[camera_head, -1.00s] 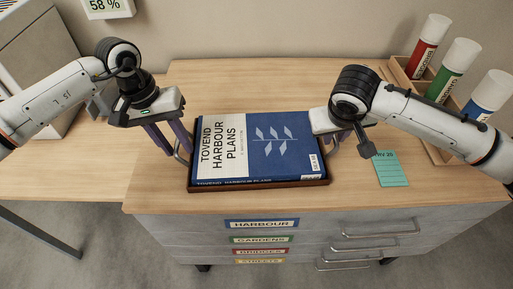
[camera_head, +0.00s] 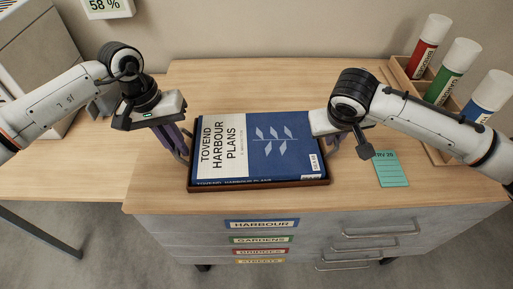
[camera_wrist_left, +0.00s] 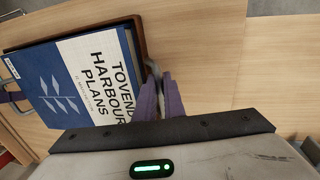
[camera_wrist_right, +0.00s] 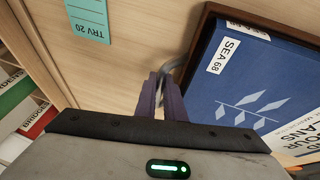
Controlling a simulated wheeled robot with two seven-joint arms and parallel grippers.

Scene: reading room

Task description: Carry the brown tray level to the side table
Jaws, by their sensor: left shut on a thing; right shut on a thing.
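The brown tray (camera_head: 260,185) rests on the wooden top of the drawer cabinet. A blue and white book (camera_head: 256,147), titled Tovend Harbour Plans, lies flat in it and hides most of its floor. My left gripper (camera_head: 182,150) is shut on the tray's left metal handle; its purple fingers also show in the left wrist view (camera_wrist_left: 158,98). My right gripper (camera_head: 333,146) is at the tray's right handle, its fingers partly hidden by the wrist in the head view. In the right wrist view its fingers (camera_wrist_right: 160,92) are shut on the grey handle (camera_wrist_right: 178,72).
A teal card (camera_head: 390,170) lies right of the tray. A wooden rack (camera_head: 408,88) with red, green and blue tubes stands at the back right. A lower wooden table (camera_head: 60,178) adjoins at the left, with a grey box (camera_head: 35,60) behind. Labelled drawers (camera_head: 262,240) are below.

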